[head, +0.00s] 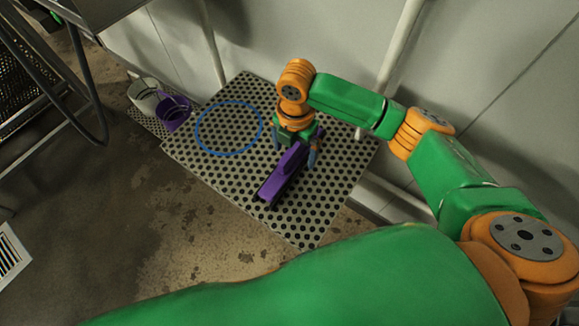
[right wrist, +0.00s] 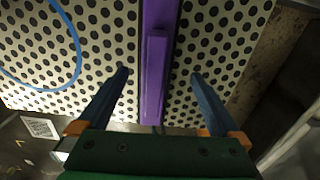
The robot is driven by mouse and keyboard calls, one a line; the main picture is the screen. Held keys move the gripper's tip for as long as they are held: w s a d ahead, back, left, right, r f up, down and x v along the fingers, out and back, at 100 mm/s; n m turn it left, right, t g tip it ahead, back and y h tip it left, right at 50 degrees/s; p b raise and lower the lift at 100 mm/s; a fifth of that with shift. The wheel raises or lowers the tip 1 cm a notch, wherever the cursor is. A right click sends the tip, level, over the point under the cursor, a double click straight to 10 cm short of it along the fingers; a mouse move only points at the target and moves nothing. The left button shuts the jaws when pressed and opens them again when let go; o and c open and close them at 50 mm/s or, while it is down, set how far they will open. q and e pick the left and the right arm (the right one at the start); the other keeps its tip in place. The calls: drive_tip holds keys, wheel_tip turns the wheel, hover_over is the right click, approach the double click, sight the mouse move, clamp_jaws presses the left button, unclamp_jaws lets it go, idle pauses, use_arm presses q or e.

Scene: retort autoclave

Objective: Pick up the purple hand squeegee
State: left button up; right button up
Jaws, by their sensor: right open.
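The purple hand squeegee (head: 284,173) lies on a perforated light-coloured table. Its long purple body runs from under my right gripper toward the table's front edge. In the right wrist view the squeegee (right wrist: 155,75) passes between the two blue fingers, with a gap on each side. My right gripper (right wrist: 160,75) is open, and no finger visibly touches the squeegee. In the head view my right gripper (head: 298,155) is over the squeegee's far end and hides part of it. My left gripper is not in view.
The perforated table (head: 310,222) has a blue ring outline (head: 229,151) left of the squeegee. A white bucket (head: 144,95) and a purple bucket (head: 174,113) stand to the left. A wall with pipes (head: 402,45) rises close behind the table.

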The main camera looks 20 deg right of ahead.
sight(293, 160)
drive_tip(key=f, duration=0.3)
drive_tip(key=f+b, duration=0.1)
drive_tip(key=f, duration=0.1)
drive_tip(key=shift+w+a, duration=0.1)
drive_tip(key=shift+w, duration=0.25)
drive_tip(key=shift+r, duration=0.1)
clamp_jaws()
